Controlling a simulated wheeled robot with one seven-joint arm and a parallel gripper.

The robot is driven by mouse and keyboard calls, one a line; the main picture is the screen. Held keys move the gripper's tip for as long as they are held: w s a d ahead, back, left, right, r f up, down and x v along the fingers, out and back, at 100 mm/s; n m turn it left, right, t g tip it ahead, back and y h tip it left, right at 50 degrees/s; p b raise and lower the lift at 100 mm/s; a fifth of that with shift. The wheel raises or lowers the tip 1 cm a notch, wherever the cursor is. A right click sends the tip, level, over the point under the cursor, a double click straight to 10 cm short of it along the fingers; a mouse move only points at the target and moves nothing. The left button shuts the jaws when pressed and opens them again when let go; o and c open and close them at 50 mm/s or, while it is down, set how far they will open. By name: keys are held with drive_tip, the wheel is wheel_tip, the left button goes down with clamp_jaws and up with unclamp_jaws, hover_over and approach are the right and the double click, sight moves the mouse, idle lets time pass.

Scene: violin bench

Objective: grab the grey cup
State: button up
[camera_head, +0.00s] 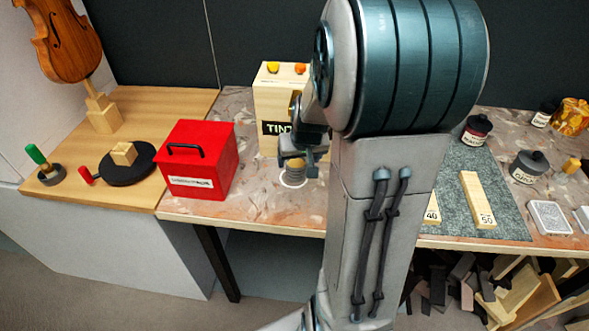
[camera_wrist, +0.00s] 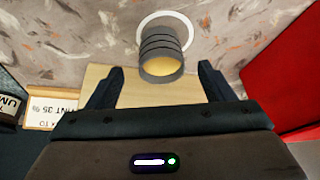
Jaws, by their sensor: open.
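The grey cup (camera_head: 294,170) is a small ribbed cylinder with a yellowish top, standing on a white ring on the stone-patterned bench, right of the red box. In the wrist view the grey cup (camera_wrist: 161,45) is at the top centre, its yellowish end facing the camera. My gripper (camera_wrist: 161,68) is open and empty, with one dark finger on each side of the cup's near end in the picture. I cannot tell whether the fingertips reach down beside it. In the head view my gripper (camera_head: 300,150) is just above the cup, and my arm hides part of the bench.
A red box (camera_head: 200,160) with a black handle stands left of the cup. A pale wooden box (camera_head: 270,95) with a "TINT" label stands behind it. A violin (camera_head: 65,40) stands far left.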

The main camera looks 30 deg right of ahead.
sight(296, 165)
drive_tip(key=shift+x, duration=3)
drive_tip(key=shift+w, duration=0.2)
drive_tip(key=c, duration=1.1)
drive_tip(key=shift+r, duration=0.2)
drive_tip(key=shift+c, duration=0.2)
